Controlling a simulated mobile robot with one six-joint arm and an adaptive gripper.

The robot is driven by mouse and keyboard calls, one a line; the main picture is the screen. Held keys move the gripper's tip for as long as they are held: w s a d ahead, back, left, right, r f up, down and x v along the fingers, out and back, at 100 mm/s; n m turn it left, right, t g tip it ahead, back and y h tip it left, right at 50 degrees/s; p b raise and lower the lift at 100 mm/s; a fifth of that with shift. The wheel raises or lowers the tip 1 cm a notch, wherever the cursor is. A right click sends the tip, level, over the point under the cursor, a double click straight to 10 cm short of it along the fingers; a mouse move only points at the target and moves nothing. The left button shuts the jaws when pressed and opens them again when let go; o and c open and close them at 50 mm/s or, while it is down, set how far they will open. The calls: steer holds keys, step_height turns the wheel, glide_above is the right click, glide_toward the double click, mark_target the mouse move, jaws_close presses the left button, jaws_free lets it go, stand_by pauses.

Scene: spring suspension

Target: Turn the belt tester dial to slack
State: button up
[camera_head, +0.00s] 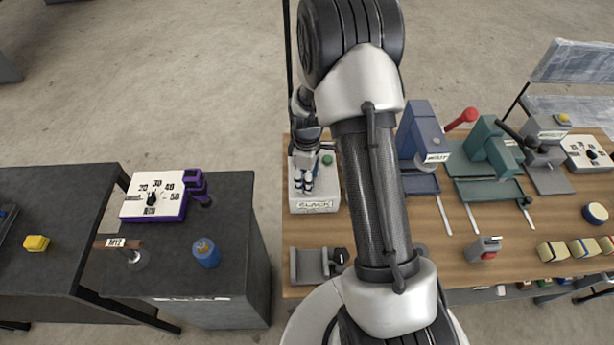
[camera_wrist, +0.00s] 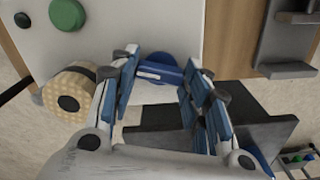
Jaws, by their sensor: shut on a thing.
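The belt tester is a white box with a "SLACK" label (camera_head: 314,204) on its front edge, at the left end of the wooden bench. Its white face also fills the top of the wrist view (camera_wrist: 125,22). A blue dial (camera_wrist: 158,72) with a pale stripe sits on that face. My gripper (camera_head: 303,182) is over the box. In the wrist view my gripper (camera_wrist: 163,66) is shut on the blue dial, with one blue-padded finger on each side. The dial is hidden by my fingers in the head view.
A blue press (camera_head: 422,135) and a green press (camera_head: 492,150) stand to the right. A grey bracket (camera_head: 310,265) lies in front.

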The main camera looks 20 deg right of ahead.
steer(key=shift+n, duration=1.7)
steer(key=o, duration=1.1)
steer(key=shift+c, duration=0.2)
steer(key=shift+r, duration=0.1)
step_height(320, 180, up, 12)
